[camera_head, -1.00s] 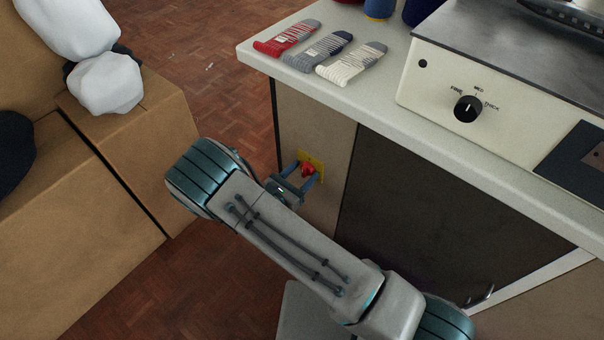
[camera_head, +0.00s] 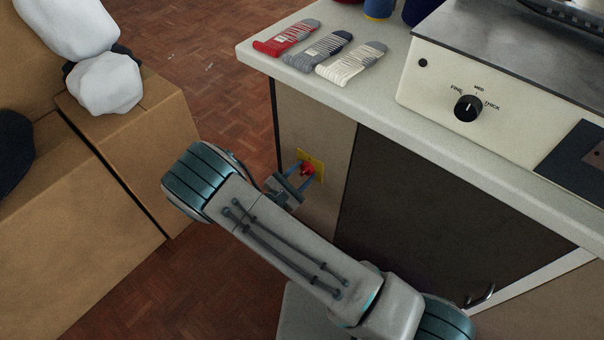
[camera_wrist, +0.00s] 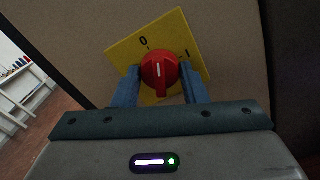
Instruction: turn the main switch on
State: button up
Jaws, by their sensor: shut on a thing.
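The main switch is a red rotary knob (camera_wrist: 159,72) on a yellow plate (camera_wrist: 120,54) marked 0 and I. It is on the cabinet's side panel, and the knob (camera_head: 306,170) also shows in the head view. In the wrist view the plate looks tilted. The knob's white mark points up, between the 0 and the I. My gripper (camera_wrist: 160,88) is shut on the knob, with one blue finger on each side. The gripper (camera_head: 298,178) partly covers the knob and plate in the head view.
The pale counter (camera_head: 390,110) overhangs the panel above the switch. Red, grey and cream yarn bundles lie on it, beside a machine with a black dial (camera_head: 467,108). Cardboard boxes (camera_head: 150,130) stand to the left, with open parquet floor between.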

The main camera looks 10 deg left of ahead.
jog(key=m+b, duration=0.1)
jog(key=m, duration=0.5)
jog(key=shift+a+f+m, duration=0.1)
jog(key=shift+m, duration=0.2)
jog(key=m+b, duration=0.1)
jog(key=m, duration=0.2)
jog(key=shift+m+b, duration=0.5)
jog(key=shift+m, duration=1.2)
jog(key=o, duration=1)
jog(key=p+v, duration=0.3)
jog(key=v, duration=1)
jog(key=shift+s+a, duration=0.2)
jog(key=shift+s, duration=0.15)
